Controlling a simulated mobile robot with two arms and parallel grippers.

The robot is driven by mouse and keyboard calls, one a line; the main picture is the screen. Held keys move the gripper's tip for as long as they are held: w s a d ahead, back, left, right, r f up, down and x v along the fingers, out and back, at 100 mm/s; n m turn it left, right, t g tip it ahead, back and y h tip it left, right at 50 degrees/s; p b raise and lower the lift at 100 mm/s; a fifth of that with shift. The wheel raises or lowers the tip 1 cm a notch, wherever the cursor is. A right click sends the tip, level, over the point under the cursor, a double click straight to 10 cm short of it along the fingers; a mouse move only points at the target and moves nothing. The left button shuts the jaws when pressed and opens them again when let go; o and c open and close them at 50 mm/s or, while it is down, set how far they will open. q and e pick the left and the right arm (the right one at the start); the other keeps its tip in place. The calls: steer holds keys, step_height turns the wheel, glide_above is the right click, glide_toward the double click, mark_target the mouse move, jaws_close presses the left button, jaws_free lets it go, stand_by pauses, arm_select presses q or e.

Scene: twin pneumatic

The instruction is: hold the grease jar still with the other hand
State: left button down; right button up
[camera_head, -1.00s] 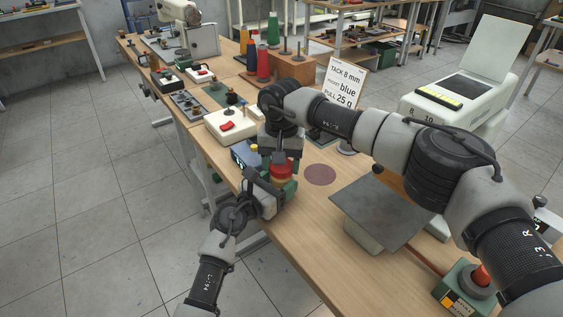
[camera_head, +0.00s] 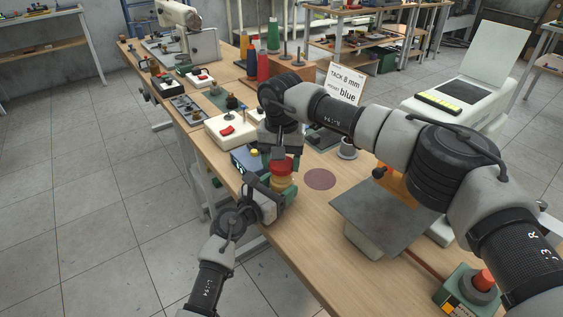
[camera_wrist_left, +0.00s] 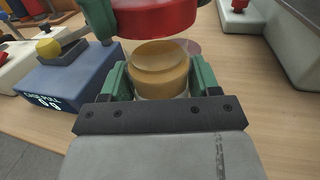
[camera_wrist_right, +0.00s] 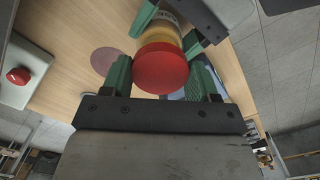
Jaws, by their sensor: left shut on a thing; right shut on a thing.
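The grease jar (camera_head: 282,181) stands upright near the table's left edge, its amber body also showing in the left wrist view (camera_wrist_left: 160,72). My left gripper (camera_wrist_left: 160,84) is shut around the jar's body, one green finger on each side. The red lid (camera_wrist_right: 161,68) is between the green fingers of my right gripper (camera_wrist_right: 160,75), which is shut on it from above. The jar's base is mostly hidden by my left gripper.
A blue box with a yellow button (camera_wrist_left: 52,75) stands close beside the jar. A white box with a red switch (camera_head: 229,129) is behind it. A flat maroon disc (camera_head: 320,179) lies to the right, then a grey plate (camera_head: 385,215). Bare wood lies around the disc.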

mark_target(282, 163)
steer(key=shift+r, duration=2.05)
arm_select(q)
steer(key=shift+c, duration=0.8)
jaws_free()
